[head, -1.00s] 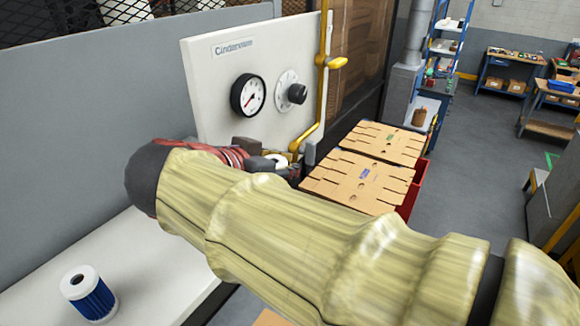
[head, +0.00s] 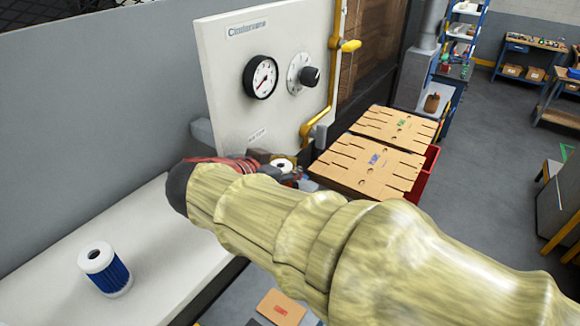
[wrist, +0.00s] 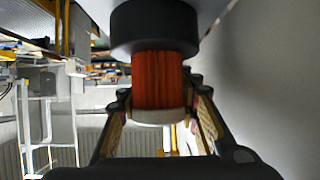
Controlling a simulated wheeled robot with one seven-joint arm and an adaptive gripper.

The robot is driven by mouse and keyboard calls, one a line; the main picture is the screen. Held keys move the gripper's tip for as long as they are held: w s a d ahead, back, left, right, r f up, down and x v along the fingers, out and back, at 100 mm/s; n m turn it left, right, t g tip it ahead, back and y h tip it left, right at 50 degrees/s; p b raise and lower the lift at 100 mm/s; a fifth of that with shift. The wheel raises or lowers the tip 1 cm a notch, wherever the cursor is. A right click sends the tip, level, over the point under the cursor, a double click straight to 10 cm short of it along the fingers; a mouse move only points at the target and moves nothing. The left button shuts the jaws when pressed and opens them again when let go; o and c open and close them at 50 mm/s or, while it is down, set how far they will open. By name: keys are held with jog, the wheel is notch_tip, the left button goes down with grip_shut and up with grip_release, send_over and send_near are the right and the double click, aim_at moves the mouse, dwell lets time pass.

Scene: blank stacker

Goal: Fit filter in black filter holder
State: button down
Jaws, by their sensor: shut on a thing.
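An orange-red pleated filter (wrist: 158,80) with a white end cap (wrist: 158,118) stands upright between the fingers of my gripper (wrist: 158,97) in the wrist view. My gripper is shut on it. The black filter holder (wrist: 155,28) is right above, and the filter's upper end meets or enters its underside; how deep it sits is hidden. In the head view my gripper (head: 280,172) is mostly behind my arm, below the white panel, with a white ring of the filter (head: 283,164) showing.
A blue filter with white caps (head: 105,270) stands on the white ledge (head: 165,245) at left. The white panel (head: 228,95) carries a gauge (head: 260,77), a knob (head: 309,76) and a yellow pipe (head: 333,75). Cardboard-topped red bins (head: 424,180) stand to the right.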

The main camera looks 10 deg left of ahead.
jog(key=shift+f, duration=0.3)
jog(key=shift+s+d+f+p, duration=0.1)
jog(key=shift+f+p, duration=0.1)
jog(key=shift+f, duration=0.15)
jog(key=shift+s+f+p, duration=0.1)
jog(key=shift+f+p, duration=0.05)
jog(key=shift+f, duration=0.2)
jog(key=c, duration=1.8)
grip_release()
jog(key=shift+d+f, duration=0.1)
jog(key=o, duration=0.5)
jog(key=shift+w+f, duration=0.1)
jog(key=shift+w, duration=0.1)
jog(key=shift+o, duration=0.2)
jog(key=shift+r+b, duration=0.3)
jog(key=shift+b, duration=0.1)
jog(key=r+b+v, duration=0.1)
jog(key=v, duration=1.2)
jog(key=shift+w, duration=0.3)
